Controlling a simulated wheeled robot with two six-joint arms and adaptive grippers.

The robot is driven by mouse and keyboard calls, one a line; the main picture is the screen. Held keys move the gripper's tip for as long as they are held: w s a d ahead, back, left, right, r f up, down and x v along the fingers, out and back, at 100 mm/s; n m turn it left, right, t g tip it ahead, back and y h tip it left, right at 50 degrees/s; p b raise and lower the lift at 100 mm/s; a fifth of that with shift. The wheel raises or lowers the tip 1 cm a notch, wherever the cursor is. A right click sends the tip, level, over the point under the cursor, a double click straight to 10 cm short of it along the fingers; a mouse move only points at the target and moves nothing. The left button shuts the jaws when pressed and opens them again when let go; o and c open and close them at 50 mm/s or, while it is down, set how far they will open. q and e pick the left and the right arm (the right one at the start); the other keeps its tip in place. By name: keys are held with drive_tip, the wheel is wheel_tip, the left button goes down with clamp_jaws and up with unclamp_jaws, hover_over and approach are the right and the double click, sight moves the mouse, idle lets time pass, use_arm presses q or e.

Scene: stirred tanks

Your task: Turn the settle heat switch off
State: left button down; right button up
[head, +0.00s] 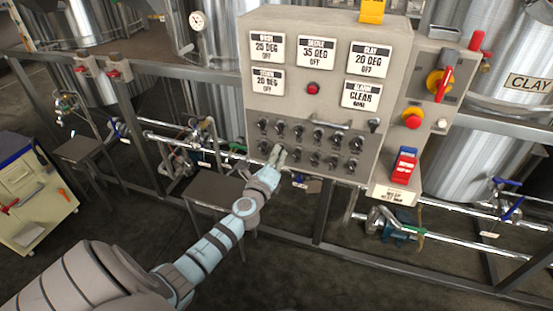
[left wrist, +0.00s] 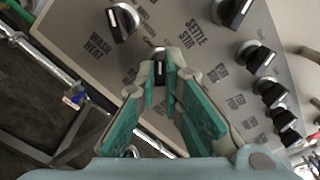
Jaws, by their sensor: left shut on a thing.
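The control panel (head: 330,100) carries two rows of black rotary switches with white marks. My left gripper (head: 279,153) is at the second switch from the left in the lower row. In the left wrist view, its teal-padded fingers (left wrist: 159,70) are closed around a black switch knob (left wrist: 158,54). The fingers hide much of this knob, and I cannot tell which label belongs to it. A "WASH HEAT" label (left wrist: 98,42) and a "SETTLE STIR" label (left wrist: 198,30) show near it. The settle display (head: 317,53) reads 35 DEG OFF. My right gripper is not in view.
Neighbouring knobs (left wrist: 122,20) stand close to the fingers. A red emergency button (head: 413,118) and a red-yellow handle (head: 440,80) sit on the panel's right side. Metal pipes (head: 160,135) and frame posts run below and beside the panel. A grey stool (head: 213,187) stands under it.

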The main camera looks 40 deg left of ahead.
use_arm(q)
drive_tip(key=shift+n+b, duration=0.3)
drive_tip(key=shift+n, duration=0.6)
drive_tip(key=c, duration=1.7)
unclamp_jaws()
drive_tip(key=v, duration=1.2)
drive_tip(key=shift+d, duration=0.1)
